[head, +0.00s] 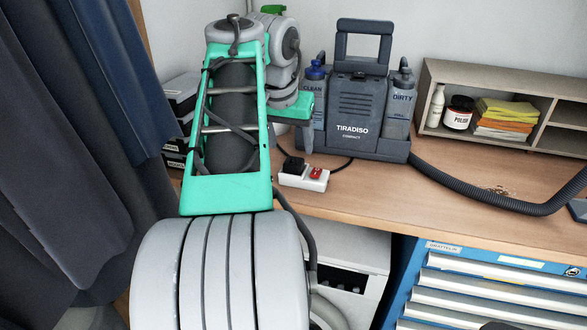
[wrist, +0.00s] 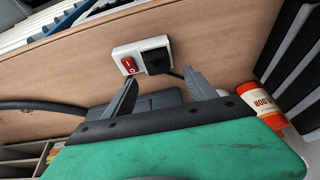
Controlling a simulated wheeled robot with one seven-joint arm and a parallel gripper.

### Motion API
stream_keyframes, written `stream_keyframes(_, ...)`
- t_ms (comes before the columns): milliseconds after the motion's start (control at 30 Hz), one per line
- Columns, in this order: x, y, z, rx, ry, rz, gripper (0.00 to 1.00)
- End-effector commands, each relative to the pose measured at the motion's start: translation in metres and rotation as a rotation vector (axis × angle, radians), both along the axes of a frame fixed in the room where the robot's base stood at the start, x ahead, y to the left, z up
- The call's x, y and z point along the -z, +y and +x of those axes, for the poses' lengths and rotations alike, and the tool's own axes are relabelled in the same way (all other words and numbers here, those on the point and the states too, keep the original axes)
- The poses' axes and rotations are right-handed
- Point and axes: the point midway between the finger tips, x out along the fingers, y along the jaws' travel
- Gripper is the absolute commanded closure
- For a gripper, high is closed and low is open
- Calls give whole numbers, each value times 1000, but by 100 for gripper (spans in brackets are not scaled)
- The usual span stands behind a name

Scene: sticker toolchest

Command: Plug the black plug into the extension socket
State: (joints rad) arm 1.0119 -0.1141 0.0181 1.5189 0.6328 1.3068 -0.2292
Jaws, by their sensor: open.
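The extension socket (head: 305,180) is a white block with a red switch (head: 316,173), lying on the wooden bench near its front edge. The black plug (head: 292,166) sits on the left end of the socket, and I cannot tell how deep it sits. In the wrist view the plug (wrist: 158,61) covers one end of the socket (wrist: 121,51), beside the switch. My gripper (wrist: 160,84) is open and empty, its two fingers apart and pointing toward the socket. In the head view my gripper (head: 307,146) is above and behind the socket, apart from the plug.
A dark grey Tiradiso cleaner (head: 357,110) stands behind the socket, its hose (head: 470,190) running right. A shelf (head: 545,78) with bottles and cloths is at the back right. A red-and-white container (wrist: 263,98) is near my gripper in the wrist view. A blue drawer chest (head: 412,270) is below.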

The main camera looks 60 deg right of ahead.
Motion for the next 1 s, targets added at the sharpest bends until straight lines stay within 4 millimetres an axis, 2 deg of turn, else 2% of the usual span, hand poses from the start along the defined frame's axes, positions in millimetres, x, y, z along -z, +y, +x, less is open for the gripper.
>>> stream_keyframes(133,6,-1,0,-1,1,1,35)
stream_keyframes(300,36,-9,-3,-1,2,2,35)
stream_keyframes(433,48,-15,-1,-1,1,1,35)
stream_keyframes(800,49,-17,0,-2,0,0,35)
stream_keyframes(1000,49,-17,0,-2,0,0,50)
